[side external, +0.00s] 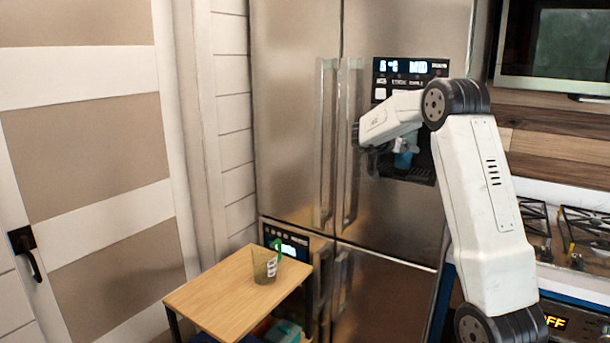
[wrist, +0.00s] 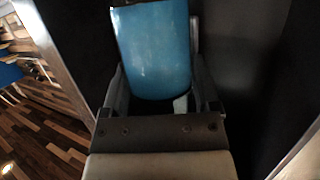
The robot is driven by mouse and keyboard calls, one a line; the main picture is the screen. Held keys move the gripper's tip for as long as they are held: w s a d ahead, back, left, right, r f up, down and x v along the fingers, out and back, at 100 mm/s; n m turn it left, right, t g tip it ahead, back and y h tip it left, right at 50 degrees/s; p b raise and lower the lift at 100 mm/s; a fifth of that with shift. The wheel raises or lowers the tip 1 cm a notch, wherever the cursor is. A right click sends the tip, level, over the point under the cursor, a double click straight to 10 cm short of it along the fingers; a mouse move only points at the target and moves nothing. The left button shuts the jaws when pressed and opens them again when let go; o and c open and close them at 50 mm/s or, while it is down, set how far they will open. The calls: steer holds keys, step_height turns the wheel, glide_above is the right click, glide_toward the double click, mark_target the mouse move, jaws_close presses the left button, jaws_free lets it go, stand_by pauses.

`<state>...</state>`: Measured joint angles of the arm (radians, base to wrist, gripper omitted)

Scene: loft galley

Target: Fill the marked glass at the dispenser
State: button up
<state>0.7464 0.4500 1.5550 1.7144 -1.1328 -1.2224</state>
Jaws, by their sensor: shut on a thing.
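My gripper (side external: 388,155) reaches into the dark dispenser recess (side external: 421,172) in the steel fridge door. It is shut on a blue glass (side external: 403,160), which is partly hidden by the gripper in the side view. In the wrist view the blue glass (wrist: 154,55) sits between the two fingers, its upper end near the top edge of the picture. I cannot tell whether it holds liquid.
The lit dispenser panel (side external: 410,67) is above the recess. The wooden table (side external: 215,303) is at the lower left of the fridge, mostly bare. Tall door handles (side external: 326,145) stick out left of my gripper. A stove (side external: 585,238) is at the right.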

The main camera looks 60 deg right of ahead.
steer(key=shift+a, duration=1.6)
steer(key=a, duration=1)
stand_by(0.6)
stand_by(0.5)
steer(key=shift+d, duration=0.15)
steer(key=shift+d, duration=0.1)
steer(key=shift+d, duration=6.5)
